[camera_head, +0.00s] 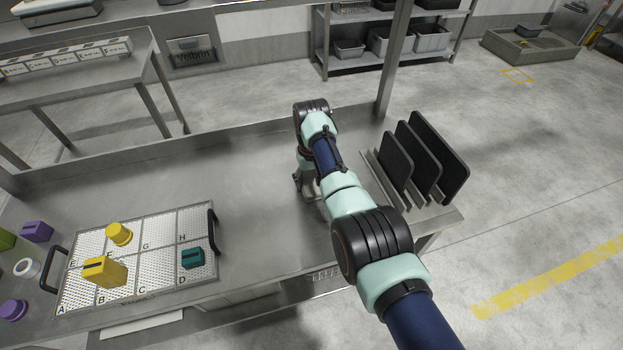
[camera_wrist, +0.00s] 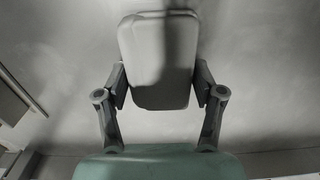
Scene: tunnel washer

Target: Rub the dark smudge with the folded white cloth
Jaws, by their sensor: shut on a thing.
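The folded white cloth (camera_wrist: 160,50) shows in the wrist view as a pale grey pad with rounded corners. Its lower part is in shadow. My gripper (camera_wrist: 159,85) is shut on it, with one finger against each side. In the head view my gripper (camera_head: 307,186) is low over the right-hand part of the steel worktop (camera_head: 258,180), and the arm largely hides the cloth. I cannot tell whether the cloth touches the worktop. I cannot make out the dark smudge in either view; the dark patches near the cloth look like shadow.
A rack (camera_head: 405,200) of upright black boards (camera_head: 437,160) stands close to the right of my arm. At left, a lettered tray (camera_head: 150,292) with black handles holds yellow pieces (camera_head: 106,272) and a teal block (camera_head: 192,258). The worktop between tray and gripper is bare.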

